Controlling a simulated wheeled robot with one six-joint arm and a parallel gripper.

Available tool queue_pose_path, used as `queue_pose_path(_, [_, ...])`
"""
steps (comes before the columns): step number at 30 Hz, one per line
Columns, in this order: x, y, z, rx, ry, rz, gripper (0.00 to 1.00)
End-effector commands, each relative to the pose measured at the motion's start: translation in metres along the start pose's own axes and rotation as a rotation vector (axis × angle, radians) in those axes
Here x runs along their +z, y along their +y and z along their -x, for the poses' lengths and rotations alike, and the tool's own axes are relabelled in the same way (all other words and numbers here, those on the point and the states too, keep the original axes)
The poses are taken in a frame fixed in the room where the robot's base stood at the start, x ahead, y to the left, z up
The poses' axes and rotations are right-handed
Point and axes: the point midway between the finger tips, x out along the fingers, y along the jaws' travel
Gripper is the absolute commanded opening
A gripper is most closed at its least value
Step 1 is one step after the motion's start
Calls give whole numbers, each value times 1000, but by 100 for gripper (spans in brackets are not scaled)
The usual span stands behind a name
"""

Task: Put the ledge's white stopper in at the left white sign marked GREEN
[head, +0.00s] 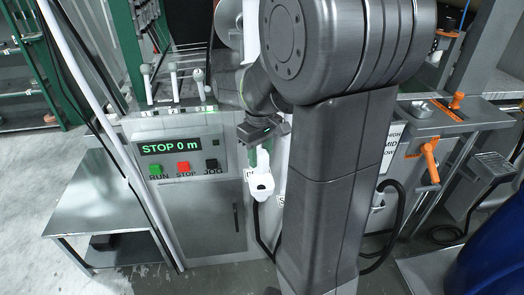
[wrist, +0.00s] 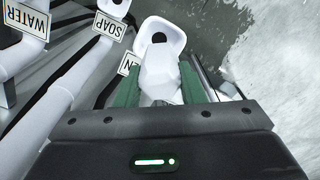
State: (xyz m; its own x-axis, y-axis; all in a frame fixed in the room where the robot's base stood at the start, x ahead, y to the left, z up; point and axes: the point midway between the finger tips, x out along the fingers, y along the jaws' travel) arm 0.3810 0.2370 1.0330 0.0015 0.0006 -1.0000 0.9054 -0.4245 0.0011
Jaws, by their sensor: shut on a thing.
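My gripper (head: 260,150) is in front of the machine, pointing down, with green fingers. In the wrist view, my gripper (wrist: 160,88) is shut on the white stopper (wrist: 162,72), which shows between the fingers. Just beyond it is a white spout (wrist: 172,32) with a dark hole, also seen below the fingers in the head view (head: 261,183). White overlaps white, so I cannot tell whether the stopper touches or sits in the spout. A white sign (wrist: 127,64) beside that spout is mostly covered; only its last letters, seemingly "EN", show.
Similar white pipes with signs SOAP (wrist: 108,25) and WATER (wrist: 26,20) stand close on the left in the wrist view. The control panel (head: 180,155) reads STOP 0 m. A grey bench (head: 90,195) stands at left. An orange-handled valve (head: 430,160) is at right.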

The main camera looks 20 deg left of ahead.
Motion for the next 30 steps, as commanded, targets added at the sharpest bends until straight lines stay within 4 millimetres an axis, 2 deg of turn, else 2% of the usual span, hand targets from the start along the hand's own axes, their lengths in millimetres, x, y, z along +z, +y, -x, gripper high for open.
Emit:
queue_pose_path(15, [0,0,-37,0,-1,-1,13])
queue_pose_path(30, [0,0,-65,0,-1,-1,13])
